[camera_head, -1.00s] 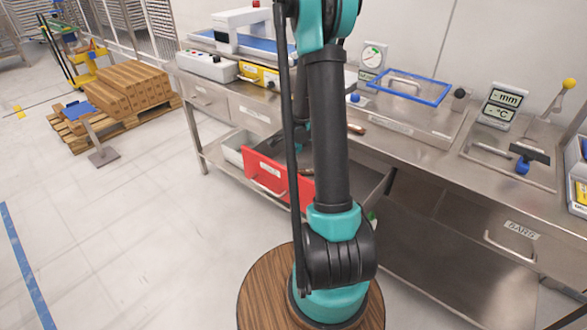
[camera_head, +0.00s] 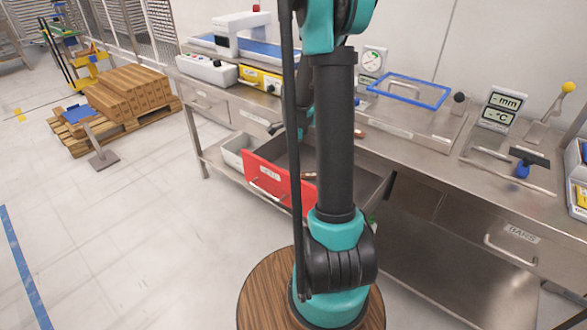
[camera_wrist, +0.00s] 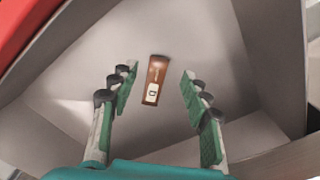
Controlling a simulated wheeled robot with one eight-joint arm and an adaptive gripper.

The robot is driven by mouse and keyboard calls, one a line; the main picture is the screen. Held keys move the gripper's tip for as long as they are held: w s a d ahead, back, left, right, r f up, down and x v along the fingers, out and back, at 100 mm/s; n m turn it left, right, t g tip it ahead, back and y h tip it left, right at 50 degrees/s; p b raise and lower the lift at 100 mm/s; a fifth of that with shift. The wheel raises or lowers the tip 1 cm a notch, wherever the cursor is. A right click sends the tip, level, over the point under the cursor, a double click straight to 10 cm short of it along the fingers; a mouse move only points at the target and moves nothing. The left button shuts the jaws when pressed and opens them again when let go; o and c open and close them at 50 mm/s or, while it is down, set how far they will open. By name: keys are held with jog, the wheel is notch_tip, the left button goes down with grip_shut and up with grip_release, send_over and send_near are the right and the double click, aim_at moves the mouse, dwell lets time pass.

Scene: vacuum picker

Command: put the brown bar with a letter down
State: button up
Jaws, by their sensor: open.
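In the wrist view a brown bar (camera_wrist: 154,80) with a pale label bearing a dark letter lies on the grey floor of a slant-walled container (camera_wrist: 225,45). My gripper (camera_wrist: 157,85) is open, its two green-padded fingers apart on either side of the bar in the picture. Neither finger touches the bar, and the gripper holds nothing. In the head view my arm hides most of the gripper. A small brown piece (camera_head: 308,175) shows in the red bin beside my arm; I cannot tell whether it is the same bar.
The red bin (camera_head: 266,183) stands on the lower shelf beside a light grey bin (camera_head: 236,150). Above is the steel counter (camera_head: 425,128), with a small brown piece (camera_head: 359,133) on it. A drawer labelled BARS (camera_head: 520,234) is at the right. A box pallet (camera_head: 150,118) stands at the left.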

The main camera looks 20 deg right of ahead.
notch_tip(320, 180, up, 6)
jog(key=shift+f, duration=0.1)
jog(key=shift+s, duration=0.1)
dwell(0.5)
